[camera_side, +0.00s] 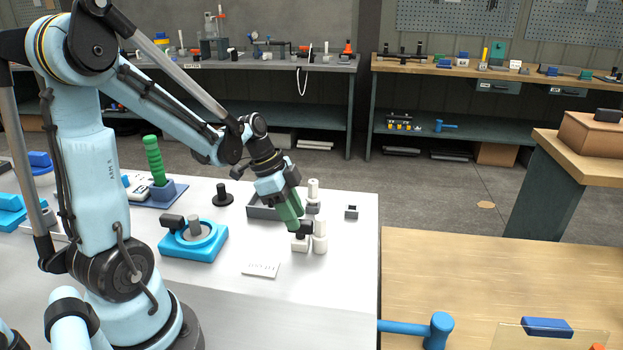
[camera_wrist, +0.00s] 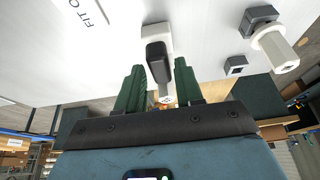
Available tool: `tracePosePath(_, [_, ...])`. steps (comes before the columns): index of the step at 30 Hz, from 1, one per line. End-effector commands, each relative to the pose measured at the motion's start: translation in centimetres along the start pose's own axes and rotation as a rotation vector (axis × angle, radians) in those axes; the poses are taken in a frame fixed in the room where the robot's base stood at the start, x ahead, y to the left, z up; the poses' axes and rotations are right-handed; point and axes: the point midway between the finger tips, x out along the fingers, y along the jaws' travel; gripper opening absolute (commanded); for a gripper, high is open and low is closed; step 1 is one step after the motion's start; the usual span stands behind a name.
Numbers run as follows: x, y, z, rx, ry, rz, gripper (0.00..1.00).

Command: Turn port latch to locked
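A black lever (camera_wrist: 157,57) on a white block (camera_wrist: 157,32) lies between my fingertips in the wrist view; it appears to be the port latch. In the side view the white block (camera_side: 299,244) stands near the right part of the white bench, beside a white cylinder (camera_side: 320,244). My gripper (camera_side: 297,226) reaches down over it with green fingers. In the wrist view my gripper (camera_wrist: 160,68) is open, one finger on each side of the lever, with visible gaps. Contact is not clear. I see no marking of the locked position.
A white card (camera_side: 261,269) with lettering lies in front. A blue base with a round grey part (camera_side: 194,242) stands to the left. A grey tray (camera_side: 262,207) and a small grey block (camera_side: 351,212) are behind. The bench's right edge is close.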

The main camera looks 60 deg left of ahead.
Motion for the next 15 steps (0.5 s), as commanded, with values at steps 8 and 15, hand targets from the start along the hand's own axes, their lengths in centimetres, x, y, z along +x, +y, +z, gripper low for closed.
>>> tracePosePath(8, [-4.0,0.1,0.1,-0.003,0.000,0.000,0.36])
tracePosePath(15, [-7.7,0.0,0.0,-0.002,0.000,0.000,0.36])
